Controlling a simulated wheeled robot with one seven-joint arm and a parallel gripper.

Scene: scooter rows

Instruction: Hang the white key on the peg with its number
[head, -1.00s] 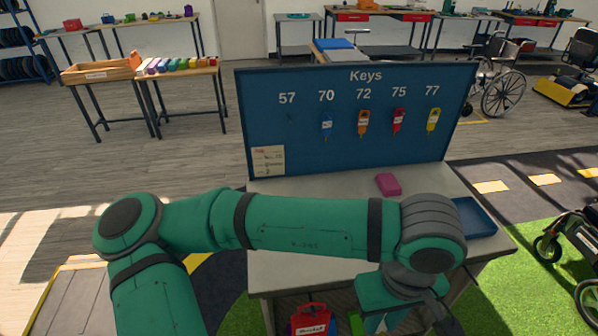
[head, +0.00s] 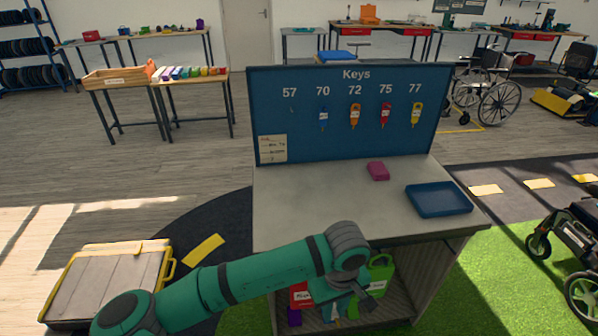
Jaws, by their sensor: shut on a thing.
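The blue key board (head: 270,135) stands at the back of the grey bench and reads "Keys" with 57, 70, 72, 75 and 77. The small peg under 57 (head: 291,109) is bare. A blue key (head: 323,117) hangs under 70, an orange one (head: 355,116) under 72, a red one (head: 385,115) under 75 and a yellow one (head: 416,115) under 77. My gripper (head: 336,306) is low in front of the bench, pointing down, shut on a small pale thing, seemingly the white key. Its number cannot be read.
The bench top (head: 320,200) is mostly clear. A magenta block (head: 378,171) and a blue tray (head: 440,200) lie on it. A note (head: 272,149) is on the board's lower left. A green bag (head: 380,272) and other items sit on the shelf below. A wheelchair (head: 487,95) stands behind right.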

